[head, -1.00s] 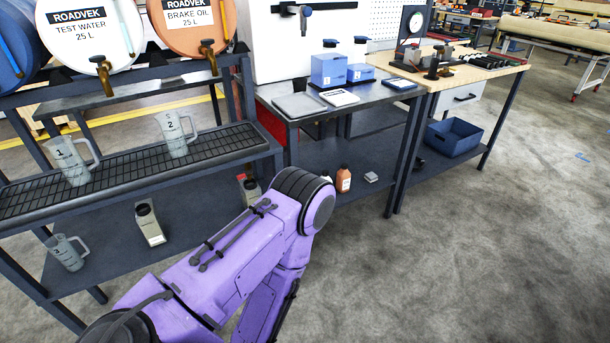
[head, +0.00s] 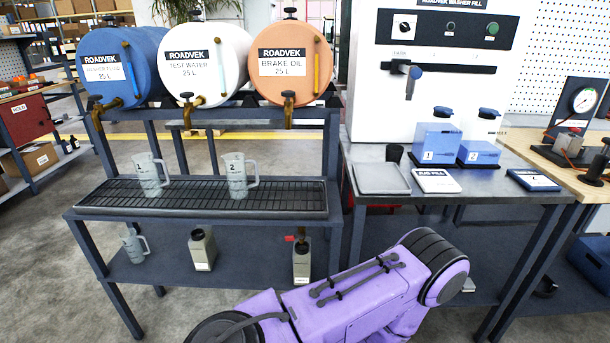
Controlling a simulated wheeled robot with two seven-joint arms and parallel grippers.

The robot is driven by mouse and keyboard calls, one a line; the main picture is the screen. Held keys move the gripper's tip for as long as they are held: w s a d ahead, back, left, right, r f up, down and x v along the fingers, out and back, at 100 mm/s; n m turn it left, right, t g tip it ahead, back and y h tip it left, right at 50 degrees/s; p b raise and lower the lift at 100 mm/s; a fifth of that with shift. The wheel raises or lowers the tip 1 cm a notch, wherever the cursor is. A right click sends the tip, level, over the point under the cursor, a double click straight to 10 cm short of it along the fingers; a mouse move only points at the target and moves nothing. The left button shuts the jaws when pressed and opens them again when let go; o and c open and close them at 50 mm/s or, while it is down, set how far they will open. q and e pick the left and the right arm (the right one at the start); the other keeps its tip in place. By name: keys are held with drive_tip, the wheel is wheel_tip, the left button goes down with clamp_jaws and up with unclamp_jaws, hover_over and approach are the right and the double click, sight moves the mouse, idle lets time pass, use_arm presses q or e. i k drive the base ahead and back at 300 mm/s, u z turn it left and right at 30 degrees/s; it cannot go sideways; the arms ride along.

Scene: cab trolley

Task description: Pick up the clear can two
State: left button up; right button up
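Clear can two (head: 238,178), a see-through jug marked 2 with a handle on its right, stands upright on the black drip grate (head: 110,197) of the drum rack. It is below and between the test water and brake oil drums. A similar clear can marked 1 (head: 148,177) stands to its left on the same grate. A third clear can (head: 133,246) is on the shelf below. A purple arm link of mine crosses the bottom of the view, in front of the rack and bench. Neither of my grippers is in view.
Blue (head: 128,66), white (head: 207,62) and orange (head: 290,57) drums with brass taps lie above the grate. Two grey-beige bottles (head: 202,250) (head: 302,262) are on the lower shelf. The bench at right holds a grey tray (head: 381,179) and blue-topped containers (head: 436,142). Floor shows at lower left.

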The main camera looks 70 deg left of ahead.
sight(301, 254)
drive_tip(key=u, duration=0.55)
drive_tip(key=i, duration=0.85)
drive_tip(key=u, duration=1.15)
drive_tip(key=i, duration=0.25)
drive_tip(key=u, duration=0.05)
